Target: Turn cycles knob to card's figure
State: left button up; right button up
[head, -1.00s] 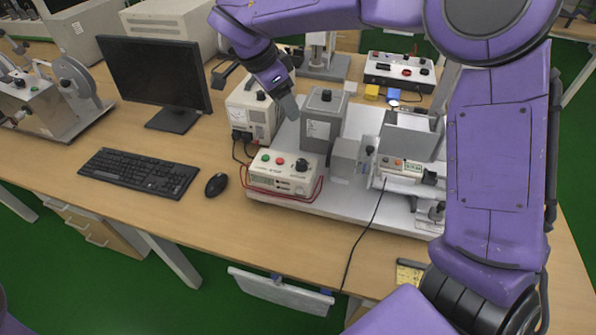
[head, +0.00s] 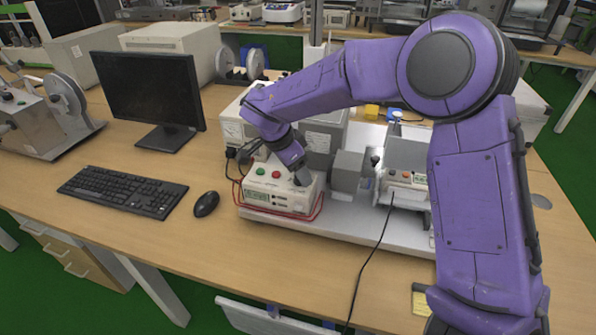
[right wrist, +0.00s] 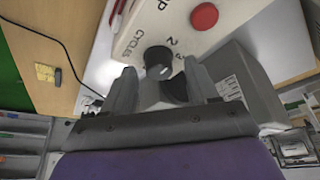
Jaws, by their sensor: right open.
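The control box (head: 280,191) is cream with a green display, a green button and a red button. Its dark cycles knob is hidden by my gripper in the head view; the right wrist view shows the knob (right wrist: 158,62), with "cycles" lettering and figures such as 2 and 3 beside it. My right gripper (head: 302,180) is above the box's right part, fingers open, one on each side of the knob in the right wrist view. I cannot tell whether they touch it. A small yellow card (head: 422,303) lies near the table's front edge; its figure is not legible. My left gripper is out of view.
A grey machine on a white base plate (head: 345,234) stands right of the box. A mouse (head: 206,204), keyboard (head: 122,190) and monitor (head: 151,92) are to the left. A black cable (head: 366,265) hangs over the front edge.

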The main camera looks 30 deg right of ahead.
jog(key=shift+f, duration=0.2)
jog(key=c, duration=1)
jog(key=shift+r+m+p, duration=0.25)
jog(key=shift+m+p, duration=0.35)
jog(key=shift+p, duration=0.3)
jog(key=m+g+p, duration=0.1)
jog(key=m+p, duration=0.3)
jog(key=shift+w+d+g+y, duration=0.1)
jog(key=shift+g+y, duration=0.2)
jog(key=shift+g, duration=0.1)
jog(key=m+g+p, duration=0.1)
jog(key=m+p, duration=0.1)
jog(key=m, duration=0.1)
jog(key=shift+w+f+y, duration=0.1)
jog(key=shift+f+y, duration=0.05)
jog(key=shift+y, duration=0.25)
jog(key=shift+d+m+g+y, duration=0.15)
jog(key=shift+m+g+y, duration=0.25)
jog(key=shift+m, duration=1.4)
